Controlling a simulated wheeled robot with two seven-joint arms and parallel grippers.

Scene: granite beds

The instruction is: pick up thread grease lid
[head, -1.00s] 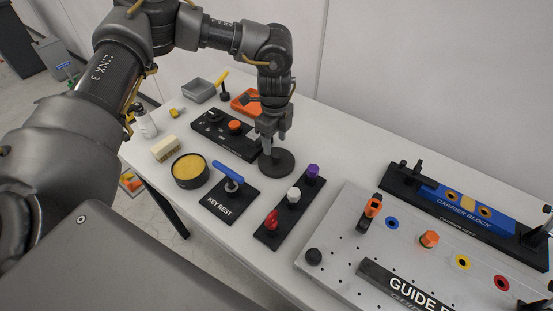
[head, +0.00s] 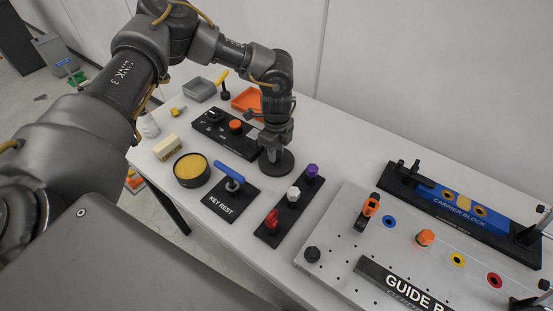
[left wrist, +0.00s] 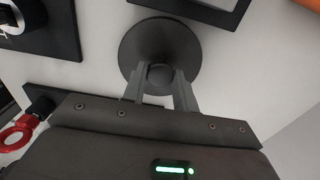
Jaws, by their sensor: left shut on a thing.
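The thread grease lid (head: 277,164) is a dark round disc with a knob on top, lying on the white table. In the left wrist view the lid (left wrist: 160,43) shows as a dark disc, with its knob between my two fingers. My left gripper (head: 273,150) is over the lid, shut on its knob (left wrist: 160,75). The lid still looks to be at table level; I cannot tell whether it touches the table. The open grease tin (head: 191,170) with yellow grease stands to the left. My right gripper is not in view.
The black panel with an orange knob (head: 236,126) is close behind left of the lid. The key rest (head: 230,200) with a blue-handled key and a rack of coloured knobs (head: 293,194) are in front. A metal guide plate (head: 345,205) fills the right side.

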